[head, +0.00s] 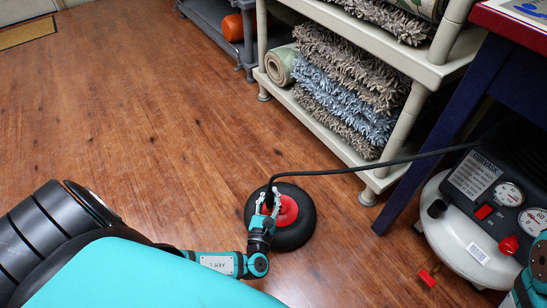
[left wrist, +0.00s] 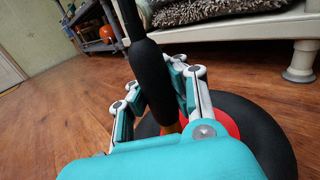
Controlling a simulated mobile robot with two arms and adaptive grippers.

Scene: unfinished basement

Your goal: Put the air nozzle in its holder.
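The air nozzle shows in the left wrist view as a black, upright handle (left wrist: 152,80) with an orange part at its lower end. It stands between the fingers of my left gripper (left wrist: 158,98), which are shut on it. In the head view my left gripper (head: 265,202) is over the wheel with the red hub (head: 288,211) and hides most of the nozzle. A black hose (head: 345,171) runs from the gripper to the right, toward the air compressor (head: 462,232). I cannot make out the nozzle's holder. My right gripper is out of view.
The black tire (head: 297,237) lies flat on the wooden floor. A beige shelf (head: 375,181) with rolled and stacked rugs (head: 345,95) stands behind it. A blue-legged table (head: 432,140) is at right. The floor (head: 150,110) at left is clear.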

